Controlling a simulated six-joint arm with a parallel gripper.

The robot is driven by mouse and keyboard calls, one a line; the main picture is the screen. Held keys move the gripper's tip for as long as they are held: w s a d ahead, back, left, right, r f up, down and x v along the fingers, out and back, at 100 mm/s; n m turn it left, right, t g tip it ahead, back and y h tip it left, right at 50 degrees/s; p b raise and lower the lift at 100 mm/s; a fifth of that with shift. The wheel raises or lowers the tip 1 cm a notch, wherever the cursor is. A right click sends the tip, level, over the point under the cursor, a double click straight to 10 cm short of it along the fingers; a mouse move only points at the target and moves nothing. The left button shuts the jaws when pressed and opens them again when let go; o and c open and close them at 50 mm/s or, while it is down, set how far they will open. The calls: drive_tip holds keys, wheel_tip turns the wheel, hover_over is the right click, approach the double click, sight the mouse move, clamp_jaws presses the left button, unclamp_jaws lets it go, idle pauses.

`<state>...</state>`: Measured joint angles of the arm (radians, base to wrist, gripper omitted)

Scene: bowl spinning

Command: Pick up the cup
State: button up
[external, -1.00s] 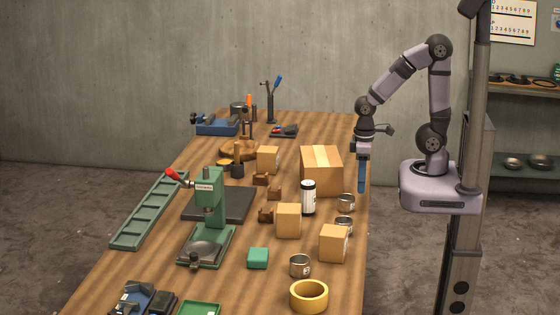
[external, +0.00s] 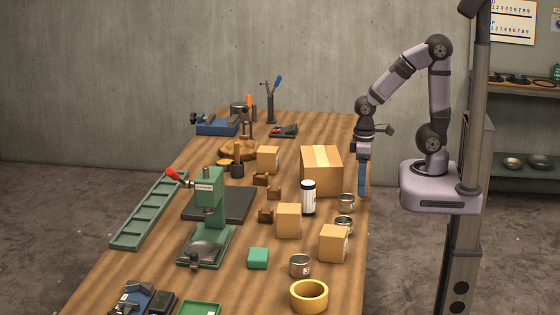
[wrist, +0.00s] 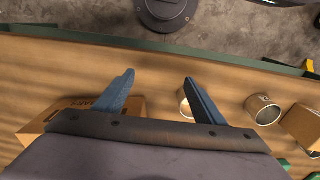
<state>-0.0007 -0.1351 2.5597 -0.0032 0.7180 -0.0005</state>
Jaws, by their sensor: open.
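Several small metal cups stand on the table's right side in the external view: one (external: 346,203) beside the large box, one (external: 343,225) partly behind a small box, and one (external: 300,266) nearer the front. Which cup is meant, I cannot tell. In the wrist view one cup (wrist: 184,104) is partly hidden behind my right finger, and another cup (wrist: 263,110) lies clear to its right. My gripper (external: 363,180) hangs fingers down at the table's right edge, behind the cups. In the wrist view my gripper (wrist: 160,77) is open, with nothing between its fingers.
A large cardboard box (external: 321,171) stands left of my gripper, with a white jar (external: 308,198) in front of it.

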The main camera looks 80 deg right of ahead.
sight(347, 199)
drive_tip(key=shift+s+d+r+n+g+h+p, duration=0.15)
drive_tip(key=shift+n+g+h+p, duration=0.1)
drive_tip(key=shift+n+p, duration=0.35)
drive_tip(key=shift+s+d+r+n+g+h+p, duration=0.15)
drive_tip(key=shift+n+g+h+p, duration=0.1)
drive_tip(key=shift+n+p, duration=0.35)
drive_tip(key=shift+m+t+y, duration=0.5)
drive_tip(key=shift+m+y, duration=0.1)
drive_tip(key=shift+m, duration=0.2)
drive_tip(key=shift+w+a+r+p, duration=0.2)
drive_tip(key=shift+w+a+p, duration=0.75)
drive_tip(key=shift+a, duration=0.3)
drive_tip(key=shift+w+a+r+p, duration=0.15)
drive_tip(key=shift+w+a+p, duration=0.75)
drive_tip(key=shift+a, duration=0.35)
drive_tip(key=shift+w+a+r+p, duration=0.2)
drive_tip(key=shift+w+a+p, duration=0.7)
drive_tip(key=shift+a, duration=0.35)
drive_tip(key=shift+s, duration=0.1)
drive_tip(key=shift+f, duration=0.1)
drive_tip(key=shift+s+f+p, duration=0.15)
drive_tip(key=shift+f+p, duration=0.25)
drive_tip(key=shift+f, duration=0.25)
drive_tip(key=shift+f+p, duration=0.3)
drive_tip(key=shift+f, duration=1.55)
drive_tip(key=shift+c, duration=0.6)
